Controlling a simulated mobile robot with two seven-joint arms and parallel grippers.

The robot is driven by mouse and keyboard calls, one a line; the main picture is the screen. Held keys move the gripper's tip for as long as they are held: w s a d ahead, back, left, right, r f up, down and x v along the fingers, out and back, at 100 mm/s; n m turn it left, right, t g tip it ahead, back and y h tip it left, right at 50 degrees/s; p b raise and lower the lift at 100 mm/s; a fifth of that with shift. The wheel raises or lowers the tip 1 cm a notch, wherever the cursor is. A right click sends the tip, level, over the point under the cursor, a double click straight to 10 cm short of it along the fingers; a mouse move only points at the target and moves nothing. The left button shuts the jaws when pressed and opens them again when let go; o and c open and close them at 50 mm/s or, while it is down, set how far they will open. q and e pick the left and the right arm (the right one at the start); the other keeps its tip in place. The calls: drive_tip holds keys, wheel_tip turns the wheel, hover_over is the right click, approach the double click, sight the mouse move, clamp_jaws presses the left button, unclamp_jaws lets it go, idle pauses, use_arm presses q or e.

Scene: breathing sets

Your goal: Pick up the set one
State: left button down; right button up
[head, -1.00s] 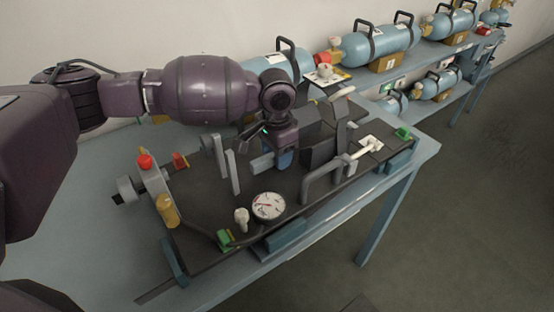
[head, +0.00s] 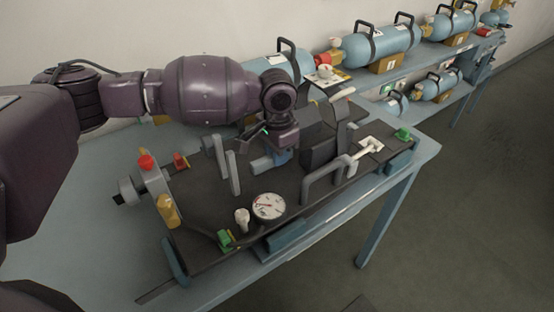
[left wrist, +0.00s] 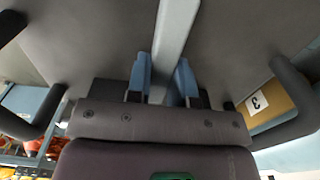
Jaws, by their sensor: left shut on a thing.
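A breathing set lies on the near blue table, with a dark flat backplate (head: 205,195), a round white gauge (head: 268,206) and a dark curved handle (head: 325,180). I see no number one on it. My left gripper (head: 276,160) is low over the middle of the backplate. In the left wrist view its blue fingertips (left wrist: 163,78) are shut on a pale grey bar (left wrist: 172,40), which runs between them. My arm and hand hide part of the set in the head view. My right gripper is not in view.
The blue table (head: 415,158) ends at the right, with open floor (head: 460,230) beyond. Several sets with pale blue cylinders (head: 380,45) stand on a rack behind. A box labelled 3 (left wrist: 262,102) shows in the left wrist view.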

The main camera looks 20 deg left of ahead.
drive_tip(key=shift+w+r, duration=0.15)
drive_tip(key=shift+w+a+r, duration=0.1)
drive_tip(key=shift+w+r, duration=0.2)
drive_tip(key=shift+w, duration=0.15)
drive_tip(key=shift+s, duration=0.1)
